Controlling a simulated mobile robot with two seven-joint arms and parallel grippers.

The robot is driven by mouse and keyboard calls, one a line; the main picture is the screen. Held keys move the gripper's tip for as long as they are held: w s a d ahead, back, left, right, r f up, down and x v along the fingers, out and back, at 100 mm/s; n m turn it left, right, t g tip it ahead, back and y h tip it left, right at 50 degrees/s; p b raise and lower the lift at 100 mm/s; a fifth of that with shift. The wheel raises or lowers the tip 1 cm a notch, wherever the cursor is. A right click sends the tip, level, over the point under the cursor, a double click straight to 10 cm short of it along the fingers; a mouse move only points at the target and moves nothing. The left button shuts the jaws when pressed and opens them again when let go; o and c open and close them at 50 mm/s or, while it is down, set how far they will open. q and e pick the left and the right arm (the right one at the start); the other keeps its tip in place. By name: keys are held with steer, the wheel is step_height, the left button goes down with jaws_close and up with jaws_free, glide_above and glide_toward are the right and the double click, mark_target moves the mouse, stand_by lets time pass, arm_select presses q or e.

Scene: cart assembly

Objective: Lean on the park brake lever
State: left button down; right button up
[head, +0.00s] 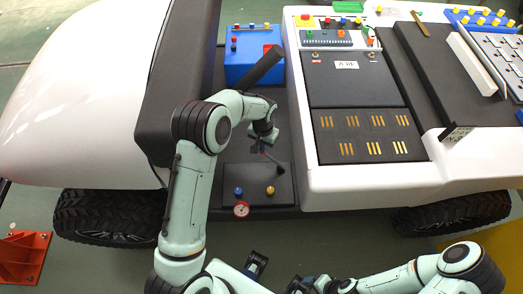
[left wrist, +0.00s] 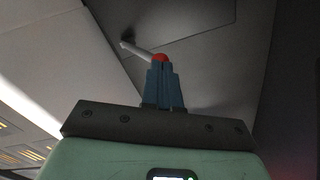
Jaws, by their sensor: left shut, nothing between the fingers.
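The park brake lever shows in the head view as a thin dark rod (head: 276,162) above a dark floor panel, close to my left gripper (head: 263,145). In the left wrist view it has a pale rod (left wrist: 137,51) and a red ball knob (left wrist: 160,57). My left gripper (left wrist: 161,80) is shut with nothing between its blue fingers. Its tips are at the red knob, which shows just beyond them; I cannot tell whether they touch. My right gripper (head: 308,284) is low at the bottom edge, and its fingers are too unclear to read.
A blue box (head: 243,70) stands behind, near a slanted dark bar (head: 258,70). The white console (head: 380,185) borders the right.

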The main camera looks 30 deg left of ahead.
arm_select(q)
steer(key=shift+f, duration=0.2)
arm_select(e)
steer(key=shift+f, duration=0.15)
arm_select(q)
steer(key=shift+r+p, duration=1.55)
steer(key=shift+r, duration=1.55)
arm_select(e)
steer(key=r, duration=0.1)
steer(key=w+r, duration=0.1)
steer(key=r, duration=0.1)
steer(key=shift+w+r, duration=0.35)
steer(key=shift+w, duration=0.05)
arm_select(q)
steer(key=shift+s+f, duration=0.1)
steer(key=shift+f, duration=0.05)
arm_select(e)
steer(key=shift+s, duration=0.15)
